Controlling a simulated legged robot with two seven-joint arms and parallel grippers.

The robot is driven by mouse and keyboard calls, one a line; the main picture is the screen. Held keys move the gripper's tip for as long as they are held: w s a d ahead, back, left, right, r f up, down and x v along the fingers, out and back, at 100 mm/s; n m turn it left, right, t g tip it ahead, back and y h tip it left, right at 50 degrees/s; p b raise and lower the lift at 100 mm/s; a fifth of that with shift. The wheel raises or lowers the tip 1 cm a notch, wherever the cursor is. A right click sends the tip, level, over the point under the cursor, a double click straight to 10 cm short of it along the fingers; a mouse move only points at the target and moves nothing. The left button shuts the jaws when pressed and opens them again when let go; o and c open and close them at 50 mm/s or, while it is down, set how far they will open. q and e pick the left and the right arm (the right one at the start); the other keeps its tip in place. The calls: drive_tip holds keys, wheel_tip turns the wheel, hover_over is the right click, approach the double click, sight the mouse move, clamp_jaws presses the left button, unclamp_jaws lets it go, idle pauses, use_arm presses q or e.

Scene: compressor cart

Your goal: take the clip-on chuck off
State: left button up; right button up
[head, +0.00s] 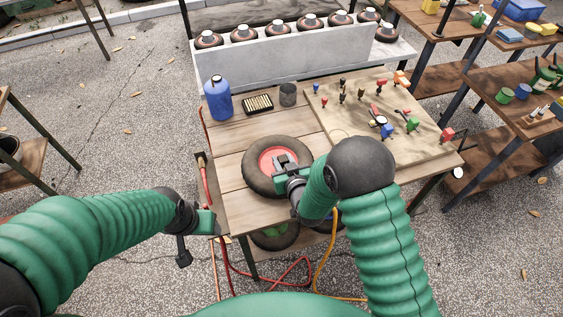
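A small wheel with a black tire (247,178) and a red hub (266,158) lies flat on the wooden table. My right gripper (285,163) is over the hub and hides part of it. Its fingers are too small to tell whether they are open or shut, or whether they touch anything. I cannot make out the clip-on chuck on the wheel. A red hose with a brass-coloured end (202,163) shows at the table's left edge. My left gripper (195,240) is low, beside the table's front left corner, away from the wheel; its finger opening is unclear.
A blue bottle (218,100), a tray of small brass pieces (258,105) and a dark cup (288,95) stand behind the wheel. A board (336,112) with several small coloured parts is at right. Red and yellow hoses (322,262) hang below the front edge.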

sight(283, 158)
drive_tip(key=shift+d, duration=0.2)
clamp_jaws()
use_arm(q)
drive_tip(key=shift+d, duration=0.35)
drive_tip(key=shift+a, duration=0.1)
use_arm(e)
drive_tip(key=shift+a, duration=0.1)
drive_tip(key=shift+a+r, duration=0.1)
drive_tip(key=shift+r, duration=1.7)
drive_tip(key=s+d+r+p, duration=0.2)
drive_tip(key=s+d+p, duration=0.6)
drive_tip(key=s, duration=0.5)
use_arm(q)
drive_tip(key=w+p+v, duration=0.2)
drive_tip(key=p+v, duration=0.1)
drive_tip(key=v, duration=0.8)
drive_tip(key=shift+w+r, duration=0.2)
drive_tip(key=shift+r, duration=0.2)
use_arm(e)
drive_tip(key=r, duration=0.4)
drive_tip(key=shift+s+d+r, duration=0.25)
drive_tip(key=shift+s+d, duration=0.05)
drive_tip(key=shift+d, duration=0.1)
